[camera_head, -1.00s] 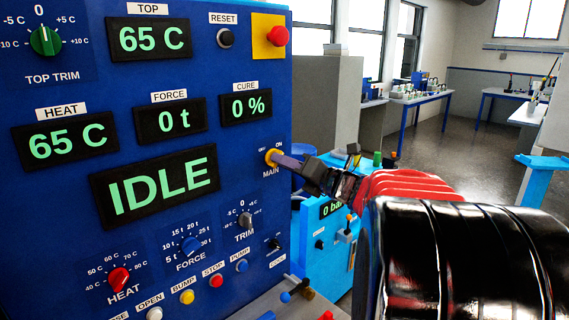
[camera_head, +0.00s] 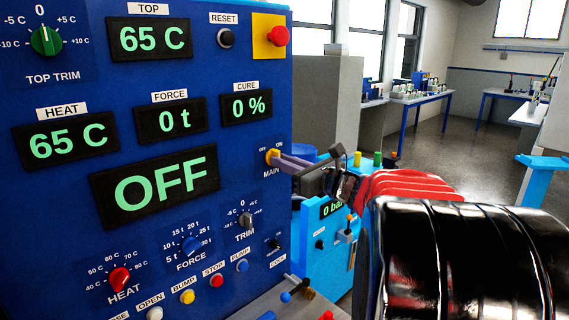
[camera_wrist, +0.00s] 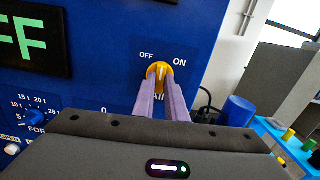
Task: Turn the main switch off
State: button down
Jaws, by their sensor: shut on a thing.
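The main switch (camera_head: 271,157) is a yellow knob on the right side of the blue panel, marked OFF and ON above and MAIN below. In the wrist view the yellow knob (camera_wrist: 159,71) sits between the two purple-grey fingers of my gripper (camera_wrist: 161,84), which is shut on it. Its white mark points nearly straight up there, and the fingers hide part of the MAIN label. In the head view my gripper (camera_head: 281,162) reaches the knob from the right. The large display (camera_head: 158,184) reads OFF.
The panel carries HEAT (camera_head: 119,279), FORCE (camera_head: 190,246) and TRIM (camera_head: 246,220) knobs and a row of push buttons below. A red stop button (camera_head: 277,36) on yellow sits at the top right. A light-blue unit (camera_head: 318,265) stands to the right, below my arm.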

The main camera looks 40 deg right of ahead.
jog(key=shift+f+n, duration=0.15)
jog(key=shift+n, duration=4.05)
jog(key=c, duration=1.8)
grip_release()
jog(key=s+d, duration=0.2)
jog(key=s, duration=1.1)
jog(key=shift+s, duration=0.35)
